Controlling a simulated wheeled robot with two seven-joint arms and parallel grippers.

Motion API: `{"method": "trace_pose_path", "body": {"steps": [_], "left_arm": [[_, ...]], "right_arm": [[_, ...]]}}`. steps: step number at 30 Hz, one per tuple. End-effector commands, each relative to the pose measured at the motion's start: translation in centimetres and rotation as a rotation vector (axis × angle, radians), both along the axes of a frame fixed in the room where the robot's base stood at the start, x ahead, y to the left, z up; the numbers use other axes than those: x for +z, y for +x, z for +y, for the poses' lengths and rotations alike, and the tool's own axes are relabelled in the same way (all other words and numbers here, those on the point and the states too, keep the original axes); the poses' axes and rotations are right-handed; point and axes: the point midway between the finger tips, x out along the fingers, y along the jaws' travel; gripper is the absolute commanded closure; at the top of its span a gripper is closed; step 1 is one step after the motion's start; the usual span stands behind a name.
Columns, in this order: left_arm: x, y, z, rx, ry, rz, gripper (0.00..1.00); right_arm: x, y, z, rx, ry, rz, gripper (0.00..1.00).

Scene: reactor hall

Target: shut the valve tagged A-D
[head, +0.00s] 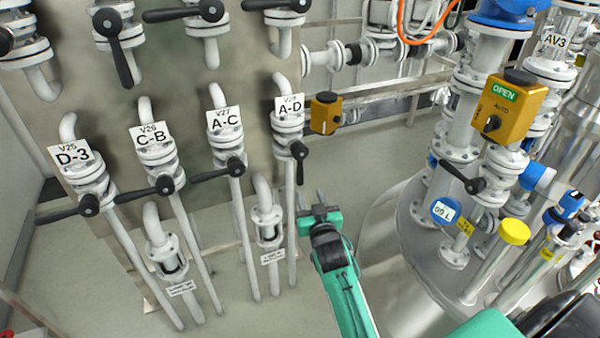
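The valve tagged A-D (287,134) is on the panel, at the right end of a row of tagged valves, under a white tag (290,106) reading V28 A-D. Its black lever (299,168) points down, in line with its vertical pipe. My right gripper (320,198) is below and to the right of the lever, apart from it, with its fingers pointing up in the picture. Nothing shows between the fingers, but their gap is too small to read. My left gripper is not in view.
Valves tagged A-C (228,144), C-B (155,155) and D-3 (85,178) stand to the left, their levers crosswise to their pipes. A yellow box (325,113) sits right of the A-D tag. A steel vessel (395,260) with pipework fills the right side.

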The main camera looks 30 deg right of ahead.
Motion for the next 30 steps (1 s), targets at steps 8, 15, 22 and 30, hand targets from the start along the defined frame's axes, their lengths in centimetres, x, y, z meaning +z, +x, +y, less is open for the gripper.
{"method": "trace_pose_path", "body": {"steps": [8, 15, 22, 30], "left_arm": [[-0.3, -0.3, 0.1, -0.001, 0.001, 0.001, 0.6], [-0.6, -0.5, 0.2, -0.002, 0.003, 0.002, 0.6], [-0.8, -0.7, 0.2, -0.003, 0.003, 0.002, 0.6], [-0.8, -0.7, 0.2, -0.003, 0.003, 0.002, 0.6]], "right_arm": [[0.3, 3.6, -0.9, 0.0, -0.003, -0.002, 0.6], [0.2, 8.0, -1.9, 0.001, -0.001, -0.001, 0.6], [0.1, 11.5, -2.7, 0.001, -0.001, -0.001, 0.6], [0.0, 13.2, -3.1, 0.0, -0.001, 0.0, 0.6]]}}
